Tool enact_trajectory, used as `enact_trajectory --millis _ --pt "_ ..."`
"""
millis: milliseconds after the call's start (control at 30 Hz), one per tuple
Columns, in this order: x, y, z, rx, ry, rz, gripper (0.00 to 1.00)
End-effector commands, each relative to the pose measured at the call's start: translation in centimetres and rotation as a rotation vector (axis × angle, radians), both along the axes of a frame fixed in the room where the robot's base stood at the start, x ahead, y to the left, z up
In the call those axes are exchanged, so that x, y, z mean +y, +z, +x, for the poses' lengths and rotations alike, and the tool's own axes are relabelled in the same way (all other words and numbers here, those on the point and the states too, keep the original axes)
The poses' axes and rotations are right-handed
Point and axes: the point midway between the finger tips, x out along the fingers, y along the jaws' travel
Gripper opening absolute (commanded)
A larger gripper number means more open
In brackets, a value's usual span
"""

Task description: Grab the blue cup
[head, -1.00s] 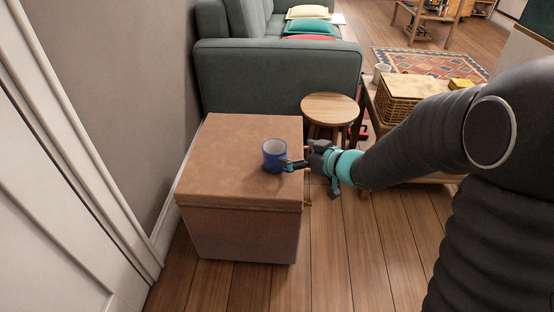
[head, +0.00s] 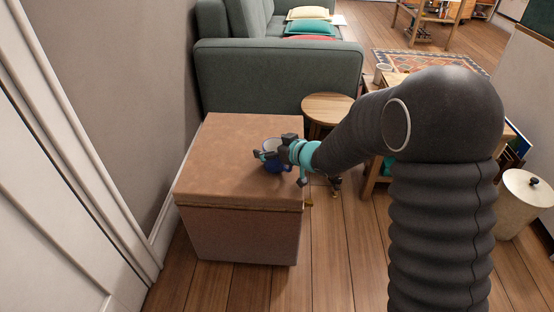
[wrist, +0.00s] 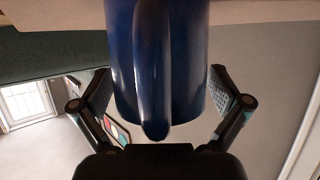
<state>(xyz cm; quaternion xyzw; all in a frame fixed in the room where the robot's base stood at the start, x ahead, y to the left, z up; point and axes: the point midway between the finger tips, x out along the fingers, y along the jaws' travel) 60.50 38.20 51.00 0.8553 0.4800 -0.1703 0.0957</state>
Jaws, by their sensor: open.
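The blue cup (head: 279,166) stands on top of the brown box (head: 223,152), near its right side. My gripper (head: 264,154) is at the cup in the head view and hides much of it. In the wrist view the blue cup (wrist: 185,60) fills the middle, with its handle facing the camera. The open fingers of my gripper (wrist: 158,88) stand on either side of the cup. A gap shows between each finger and the cup wall.
A grey-green sofa (head: 275,75) is behind the box. A round wooden stool (head: 326,107) stands just past the box's far right corner. A wall and white door (head: 50,200) are at the left. The rest of the box top is clear.

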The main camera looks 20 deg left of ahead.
Motion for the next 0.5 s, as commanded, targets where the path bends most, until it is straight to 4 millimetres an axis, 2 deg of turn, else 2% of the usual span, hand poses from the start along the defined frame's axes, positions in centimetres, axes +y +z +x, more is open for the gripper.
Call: enact_trajectory --millis 200,233,500 --pt "0.1 -0.01 0.06 0.0 0.0 0.0 0.99" --pt "0.09 0.0 0.06 0.0 0.0 0.0 0.97" --pt "0.07 0.01 0.06 0.0 -0.001 0.0 0.29"
